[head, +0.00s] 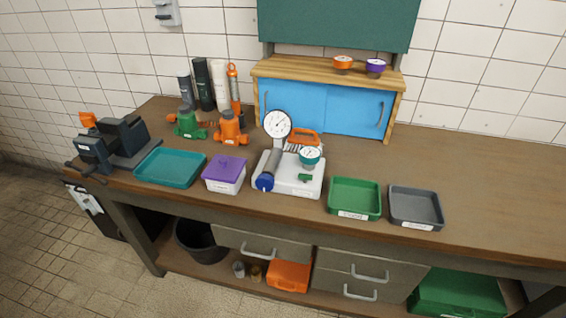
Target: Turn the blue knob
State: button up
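The blue knob (264,182) is a dark blue round knob at the front left corner of a white base plate (291,186) on the workbench. It sits at the lower end of a grey pipe-like piece, below a white round gauge (277,124). A second, teal-rimmed gauge (310,155) stands on the same base, with a small green part (305,178) in front of it. Nothing covers the knob from this side. My gripper is not in the head view.
A purple-lidded box (224,174) stands close left of the knob, with a teal tray (170,167) further left. A green tray (354,198) and a grey tray (416,207) lie to the right. The bench's right end is clear.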

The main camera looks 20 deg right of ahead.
aim_at(265, 183)
jog(key=i+j+u, duration=0.15)
jog(key=j, duration=0.25)
jog(key=i+j+u, duration=0.15)
jog(key=j, duration=0.25)
jog(key=i+j+u, duration=0.15)
jog(key=i+j, duration=0.15)
jog(key=j, duration=0.1)
